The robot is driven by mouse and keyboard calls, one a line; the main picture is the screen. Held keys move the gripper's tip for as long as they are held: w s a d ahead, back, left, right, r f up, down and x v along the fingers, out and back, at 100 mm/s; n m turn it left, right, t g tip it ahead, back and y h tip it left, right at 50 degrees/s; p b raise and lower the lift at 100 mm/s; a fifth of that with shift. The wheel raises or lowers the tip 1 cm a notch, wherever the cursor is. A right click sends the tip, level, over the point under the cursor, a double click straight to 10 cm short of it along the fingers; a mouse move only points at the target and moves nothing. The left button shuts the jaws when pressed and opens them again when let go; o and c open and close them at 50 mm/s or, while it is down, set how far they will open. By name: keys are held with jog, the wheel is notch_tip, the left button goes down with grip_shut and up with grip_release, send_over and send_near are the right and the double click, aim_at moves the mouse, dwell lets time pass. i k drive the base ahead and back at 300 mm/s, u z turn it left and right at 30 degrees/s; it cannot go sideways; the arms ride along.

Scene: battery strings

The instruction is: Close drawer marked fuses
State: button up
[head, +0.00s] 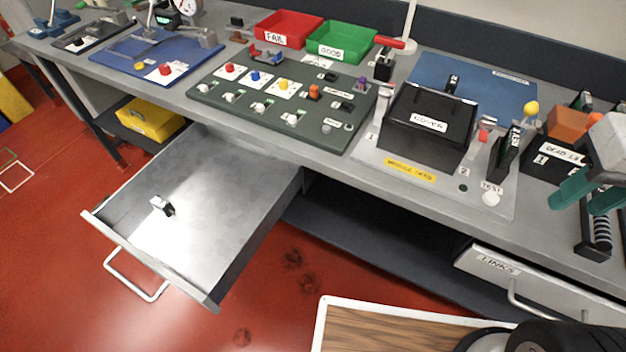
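A grey metal drawer (200,225) is pulled far out from under the bench at the left. Its front panel (150,262) faces away from me, so no label on it can be read. A pale bar handle (135,278) sticks out from that front. A small black and white object (162,206) is in the drawer. My gripper (577,204), with two teal fingers, is at the right edge above the bench, far from the drawer. The fingers are apart with nothing seen between them.
A drawer marked LINKS (497,266) at the right looks shut. The bench (330,165) holds a dark switch panel (270,110), red (288,28) and green (341,42) bins, and a black cover box (428,125).

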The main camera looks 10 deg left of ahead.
aim_at(227, 193)
jog(key=u, duration=2.05)
